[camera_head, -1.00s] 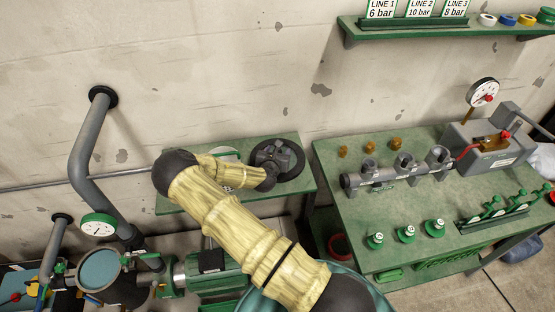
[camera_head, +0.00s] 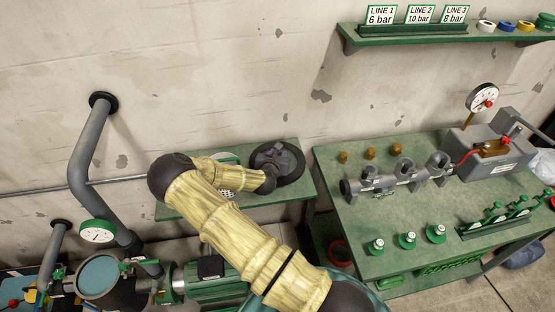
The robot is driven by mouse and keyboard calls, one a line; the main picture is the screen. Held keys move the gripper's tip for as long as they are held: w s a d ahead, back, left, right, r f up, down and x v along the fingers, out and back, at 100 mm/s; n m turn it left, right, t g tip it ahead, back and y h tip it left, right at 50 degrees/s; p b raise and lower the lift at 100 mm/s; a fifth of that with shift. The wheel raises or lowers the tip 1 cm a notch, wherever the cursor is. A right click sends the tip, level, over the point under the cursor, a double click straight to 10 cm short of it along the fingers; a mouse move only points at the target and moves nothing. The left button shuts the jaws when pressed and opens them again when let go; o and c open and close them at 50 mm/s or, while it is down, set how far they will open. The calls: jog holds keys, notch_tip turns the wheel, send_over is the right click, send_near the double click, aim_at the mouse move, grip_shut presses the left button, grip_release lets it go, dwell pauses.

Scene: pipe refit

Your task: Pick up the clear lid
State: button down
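A round, bluish, glassy disc (camera_head: 100,271) sits on top of the dark housing at the lower left; it looks like the clear lid, though I cannot be sure. My arm reaches over the small green table at the middle. My gripper (camera_head: 278,161) is at the arm's far end, above or against a dark round thing (camera_head: 294,175) on that table. The two are dark and overlap, so I cannot see the fingers or whether they hold anything. My gripper is well to the right of the glassy disc.
The small green table (camera_head: 190,211) also bears a pale perforated piece (camera_head: 228,192), partly behind my arm. Grey pipe (camera_head: 91,145) and a gauge (camera_head: 97,231) rise near the housing. The green workbench (camera_head: 353,217) at right carries pipe fittings and a pump. A shelf (camera_head: 400,41) hangs above.

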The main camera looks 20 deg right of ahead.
notch_tip(320, 180, up, 8)
jog(key=shift+r+b, duration=0.25)
jog(key=shift+b, duration=0.2)
jog(key=shift+f, duration=0.1)
dwell(0.3)
